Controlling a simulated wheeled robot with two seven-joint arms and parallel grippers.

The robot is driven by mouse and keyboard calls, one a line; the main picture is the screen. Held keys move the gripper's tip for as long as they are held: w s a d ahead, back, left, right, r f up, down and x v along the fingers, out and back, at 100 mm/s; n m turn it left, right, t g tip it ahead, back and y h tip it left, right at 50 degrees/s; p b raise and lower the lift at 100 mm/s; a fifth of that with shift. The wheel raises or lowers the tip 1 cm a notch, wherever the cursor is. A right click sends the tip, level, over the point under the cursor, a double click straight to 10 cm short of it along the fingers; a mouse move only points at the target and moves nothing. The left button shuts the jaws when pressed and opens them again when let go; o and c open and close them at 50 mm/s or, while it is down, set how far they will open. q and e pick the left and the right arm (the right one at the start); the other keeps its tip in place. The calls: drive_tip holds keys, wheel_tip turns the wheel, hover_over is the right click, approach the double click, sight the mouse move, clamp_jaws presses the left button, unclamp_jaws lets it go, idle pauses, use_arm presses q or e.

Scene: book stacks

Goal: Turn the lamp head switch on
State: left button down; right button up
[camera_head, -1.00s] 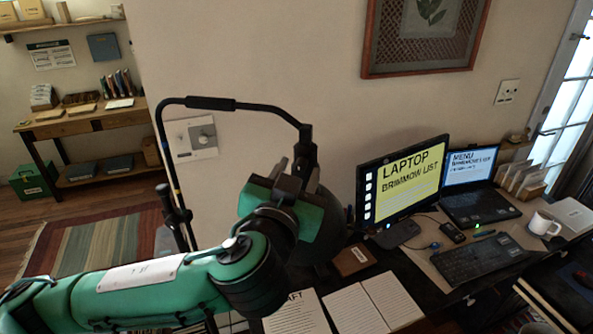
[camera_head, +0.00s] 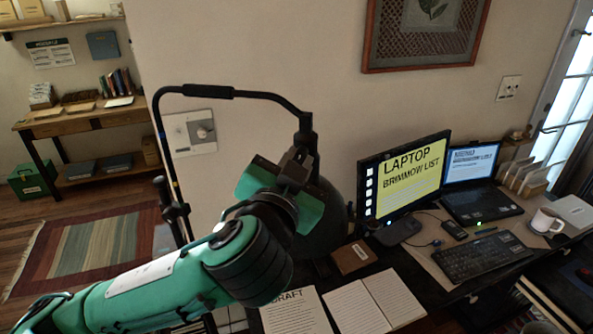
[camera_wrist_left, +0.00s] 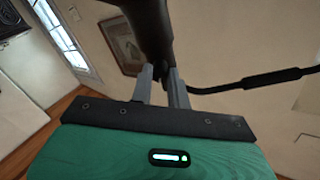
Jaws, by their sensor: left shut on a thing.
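The black floor lamp has a curved arm (camera_head: 232,92) reaching over from the left to its dark head (camera_head: 328,215), which hangs partly behind my gripper. My left gripper (camera_head: 301,158) is at the upper part of the lamp head, below the end of the curved arm. In the left wrist view, its two grey fingers (camera_wrist_left: 161,85) are shut on the lower end of a dark lamp part (camera_wrist_left: 150,25). I cannot make out the lamp head switch; the fingers and gripper body hide that spot. My right gripper is not in view.
A desk at the right holds a monitor (camera_head: 404,180), a laptop (camera_head: 477,190), a keyboard (camera_head: 487,257), a white mug (camera_head: 545,222) and papers (camera_head: 296,314). A side table (camera_head: 80,122) stands at the far left.

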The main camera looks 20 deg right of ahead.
use_arm(q)
drive_tip(key=m, duration=0.2)
drive_tip(key=shift+m, duration=0.4)
drive_tip(key=m, duration=0.4)
drive_tip(key=shift+r, duration=0.1)
drive_tip(key=m, duration=0.4)
drive_tip(key=shift+m, duration=0.4)
drive_tip(key=shift+m+b, duration=0.3)
drive_tip(key=shift+m, duration=1.4)
drive_tip(key=c, duration=1.3)
unclamp_jaws()
drive_tip(key=shift+c, duration=0.2)
drive_tip(key=shift+s, duration=0.15)
